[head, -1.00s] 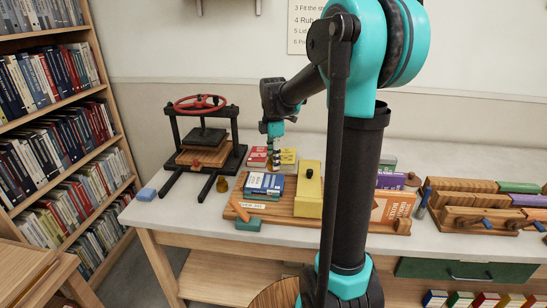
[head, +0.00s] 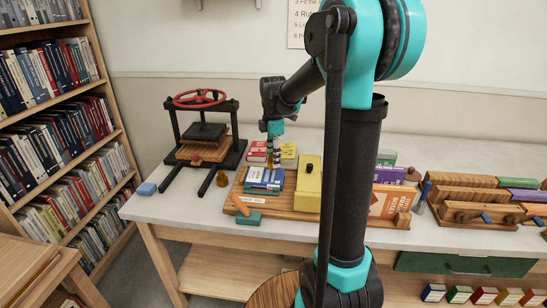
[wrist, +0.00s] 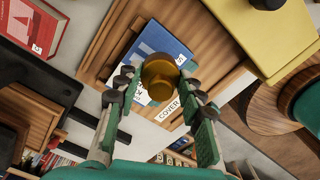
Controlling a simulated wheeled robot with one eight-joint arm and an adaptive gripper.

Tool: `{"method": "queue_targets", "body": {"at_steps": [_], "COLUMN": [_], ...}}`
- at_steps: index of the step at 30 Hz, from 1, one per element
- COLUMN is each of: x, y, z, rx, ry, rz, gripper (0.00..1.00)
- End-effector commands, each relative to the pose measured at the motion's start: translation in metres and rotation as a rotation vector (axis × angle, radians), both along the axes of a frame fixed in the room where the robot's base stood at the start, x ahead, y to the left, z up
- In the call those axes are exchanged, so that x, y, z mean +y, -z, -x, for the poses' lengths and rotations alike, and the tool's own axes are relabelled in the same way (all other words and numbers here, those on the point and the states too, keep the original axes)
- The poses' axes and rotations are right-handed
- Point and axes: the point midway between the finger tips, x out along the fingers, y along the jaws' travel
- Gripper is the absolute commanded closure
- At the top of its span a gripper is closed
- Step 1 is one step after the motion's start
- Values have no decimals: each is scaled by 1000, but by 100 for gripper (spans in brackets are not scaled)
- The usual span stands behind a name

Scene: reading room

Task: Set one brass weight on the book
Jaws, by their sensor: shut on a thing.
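In the wrist view my gripper (wrist: 160,80) is shut on a brass weight (wrist: 160,72), a round knobbed piece between the fingertips. Behind it in that view lies a blue book (wrist: 150,50), partly hidden by the weight, with a white label beside it reading COVER. In the head view my gripper (head: 275,158) is just above and behind the right part of the blue book (head: 264,178), which lies on a wooden board. I cannot tell whether the weight touches the book. Another brass weight (head: 222,179) stands on the table left of the board.
A yellow box (head: 307,187) stands right of the book. A black press with a red wheel (head: 200,99) is at left. An orange piece (head: 240,206) and a green block (head: 248,218) are in front.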

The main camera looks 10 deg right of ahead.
Motion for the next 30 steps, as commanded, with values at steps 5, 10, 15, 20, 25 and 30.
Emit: {"method": "queue_targets", "body": {"at_steps": [5,10,15,20,25,30], "x": [0,0,0,0,0,0], "y": [4,8,13,17,21,24], "z": [0,0,0,0,0,0], "rx": [0,0,0,0,0,0], "ry": [0,0,0,0,0,0], "rz": [0,0,0,0,0,0], "gripper": [100,100,100,100,100,100]}}
